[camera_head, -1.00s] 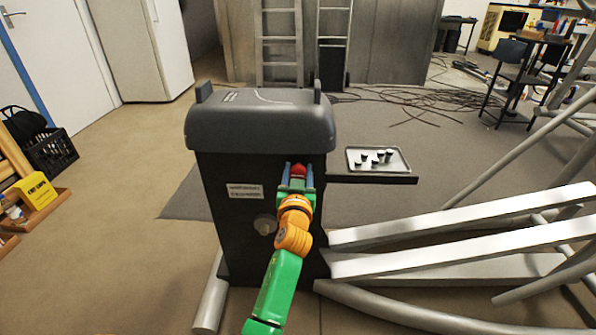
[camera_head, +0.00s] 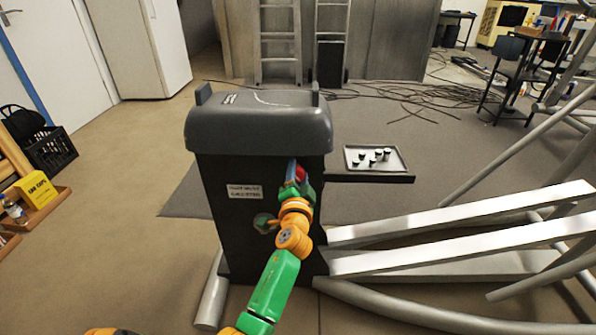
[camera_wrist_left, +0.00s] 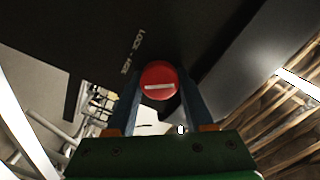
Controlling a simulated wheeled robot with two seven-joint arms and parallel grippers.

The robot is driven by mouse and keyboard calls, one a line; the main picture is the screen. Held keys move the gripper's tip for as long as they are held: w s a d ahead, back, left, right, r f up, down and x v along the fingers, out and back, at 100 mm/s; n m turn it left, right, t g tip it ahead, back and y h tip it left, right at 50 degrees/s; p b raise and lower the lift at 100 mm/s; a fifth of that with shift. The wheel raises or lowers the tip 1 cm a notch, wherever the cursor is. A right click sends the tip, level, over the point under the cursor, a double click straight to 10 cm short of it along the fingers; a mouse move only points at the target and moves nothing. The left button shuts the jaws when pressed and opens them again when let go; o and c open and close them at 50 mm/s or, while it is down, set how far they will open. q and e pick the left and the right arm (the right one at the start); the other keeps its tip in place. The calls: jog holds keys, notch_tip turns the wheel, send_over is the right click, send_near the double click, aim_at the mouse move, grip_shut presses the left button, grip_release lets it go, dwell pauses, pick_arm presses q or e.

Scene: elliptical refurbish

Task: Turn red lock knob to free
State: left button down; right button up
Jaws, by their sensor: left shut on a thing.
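The red lock knob (camera_wrist_left: 159,81) sits on the dark machine housing (camera_head: 235,235), with a pale bar across its face. White lettering (camera_wrist_left: 134,52), hard to read, is printed on the panel beside it. My left gripper (camera_wrist_left: 160,92) has its two blue fingers on either side of the knob and is shut on it. In the head view the knob (camera_head: 301,173) shows as a small red spot at the gripper's tip, partly hidden by a finger. My right gripper is not in view.
A grey tray (camera_head: 396,152) with several small dark pieces stands on a shelf to the right of the housing. White rails (camera_head: 480,212) run off to the right. A black crate (camera_head: 50,150) and a yellow box (camera_head: 36,188) are at the left.

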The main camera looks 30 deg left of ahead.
pick_arm(q)
jog(key=shift+m, duration=0.9)
jog(key=m+p, duration=0.1)
jog(key=m, duration=0.2)
jog(key=shift+f, duration=0.1)
jog(key=shift+m, duration=0.8)
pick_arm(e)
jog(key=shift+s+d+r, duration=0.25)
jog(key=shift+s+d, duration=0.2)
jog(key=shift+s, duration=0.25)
pick_arm(q)
jog(key=shift+m, duration=0.3)
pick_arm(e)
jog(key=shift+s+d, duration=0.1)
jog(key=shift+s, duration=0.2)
pick_arm(q)
jog(key=shift+c, duration=1.6)
grip_release()
